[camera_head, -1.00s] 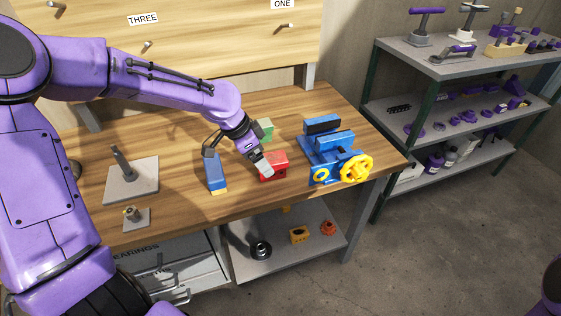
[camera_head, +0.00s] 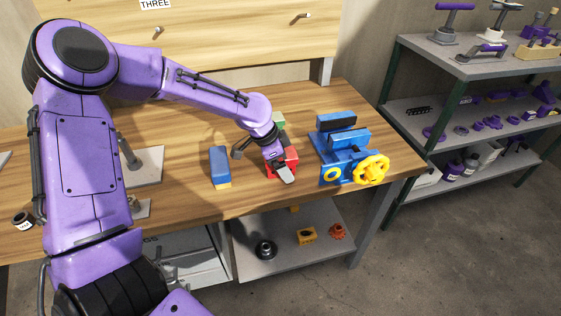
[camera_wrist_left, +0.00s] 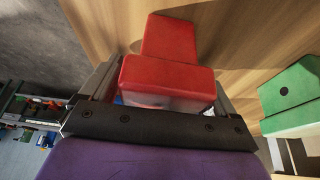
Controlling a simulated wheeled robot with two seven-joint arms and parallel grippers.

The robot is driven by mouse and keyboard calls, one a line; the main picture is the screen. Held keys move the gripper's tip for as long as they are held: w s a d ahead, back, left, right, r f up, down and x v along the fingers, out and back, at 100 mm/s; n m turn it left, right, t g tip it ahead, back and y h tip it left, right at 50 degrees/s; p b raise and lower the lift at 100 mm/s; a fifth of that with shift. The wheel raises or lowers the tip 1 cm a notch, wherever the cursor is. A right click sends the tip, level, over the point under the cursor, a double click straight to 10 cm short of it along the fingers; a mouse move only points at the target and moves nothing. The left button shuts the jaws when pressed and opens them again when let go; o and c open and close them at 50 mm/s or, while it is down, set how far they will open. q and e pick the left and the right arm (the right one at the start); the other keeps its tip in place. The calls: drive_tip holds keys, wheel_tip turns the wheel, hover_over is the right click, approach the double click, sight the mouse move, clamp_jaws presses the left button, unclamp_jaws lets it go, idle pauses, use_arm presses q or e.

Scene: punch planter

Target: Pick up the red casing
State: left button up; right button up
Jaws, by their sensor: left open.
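The red casing (camera_head: 291,156) sits on the wooden workbench, partly hidden behind my left gripper (camera_head: 283,174) in the head view. In the left wrist view the red casing (camera_wrist_left: 168,78) is a stepped block lying between the two spread fingers. The left gripper is open around it, with a finger on each side. I cannot tell whether either finger touches it. My right gripper is not in view.
A blue vise with a yellow handwheel (camera_head: 371,169) stands close on the right. A blue block (camera_head: 220,165) lies to the left. A green block (camera_head: 279,119) is just behind the casing, also in the wrist view (camera_wrist_left: 290,95). Shelves (camera_head: 455,60) stand at the far right.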

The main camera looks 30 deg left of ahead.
use_arm(q)
drive_tip(key=shift+s, duration=0.1)
drive_tip(key=c, duration=1.5)
drive_tip(key=shift+r, duration=0.1)
drive_tip(key=shift+c, duration=0.4)
drive_tip(key=shift+r, duration=0.5)
drive_tip(key=v, duration=0.5)
drive_tip(key=shift+s+d+r, duration=0.2)
drive_tip(key=shift+s+r, duration=0.05)
drive_tip(key=shift+r, duration=0.05)
drive_tip(key=v, duration=0.1)
drive_tip(key=p+v, duration=0.1)
drive_tip(key=v, duration=0.1)
drive_tip(key=shift+s+f, duration=0.1)
drive_tip(key=shift+s, duration=0.2)
drive_tip(key=s+a+r+p, duration=0.4)
drive_tip(key=s+p, duration=0.5)
drive_tip(key=p, duration=0.7)
drive_tip(key=shift+s, duration=0.25)
